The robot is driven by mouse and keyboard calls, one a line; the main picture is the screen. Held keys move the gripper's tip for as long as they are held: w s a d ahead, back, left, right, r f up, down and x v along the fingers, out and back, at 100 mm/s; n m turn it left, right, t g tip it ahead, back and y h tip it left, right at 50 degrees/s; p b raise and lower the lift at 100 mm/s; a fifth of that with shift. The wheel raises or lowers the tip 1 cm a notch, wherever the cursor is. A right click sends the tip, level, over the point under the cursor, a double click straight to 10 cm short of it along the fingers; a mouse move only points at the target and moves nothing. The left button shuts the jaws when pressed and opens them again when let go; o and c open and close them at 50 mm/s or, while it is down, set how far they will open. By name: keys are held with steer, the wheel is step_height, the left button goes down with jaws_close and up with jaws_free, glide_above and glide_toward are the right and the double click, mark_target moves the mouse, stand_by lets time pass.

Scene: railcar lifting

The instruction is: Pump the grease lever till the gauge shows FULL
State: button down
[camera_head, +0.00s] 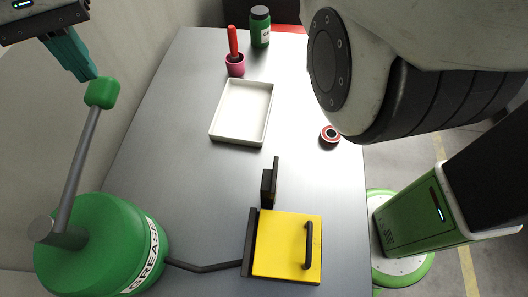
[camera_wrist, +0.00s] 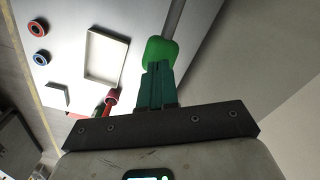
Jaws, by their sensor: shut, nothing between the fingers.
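The green grease drum (camera_head: 95,235) stands at the lower left in the head view, with a white "GREASE" label on its side. Its grey lever (camera_head: 82,155) rises from a pivot on top, leaning up and right, and ends in a green knob (camera_head: 102,92). My gripper (camera_head: 88,75) has its teal fingers closed together, tips right at the upper left of the knob and seemingly touching it. In the wrist view the closed fingertips (camera_wrist: 157,64) meet the green knob (camera_wrist: 161,50), with nothing between them. No gauge face is visible in either view.
A yellow box (camera_head: 285,245) with a black handle sits on the grey table, joined to the drum by a dark hose (camera_head: 205,267). A white tray (camera_head: 213,134), pink cup (camera_head: 235,70), green jar (camera_head: 260,30) and red-rimmed ring (camera_head: 329,134) stand beyond. A wall borders the left.

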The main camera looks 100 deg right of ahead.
stand_by(0.6)
steer(key=shift+f+b, duration=3.45)
steer(key=shift+f, duration=1.5)
step_height(320, 180, up, 10)
steer(key=p, duration=1)
steer(key=shift+f, duration=0.1)
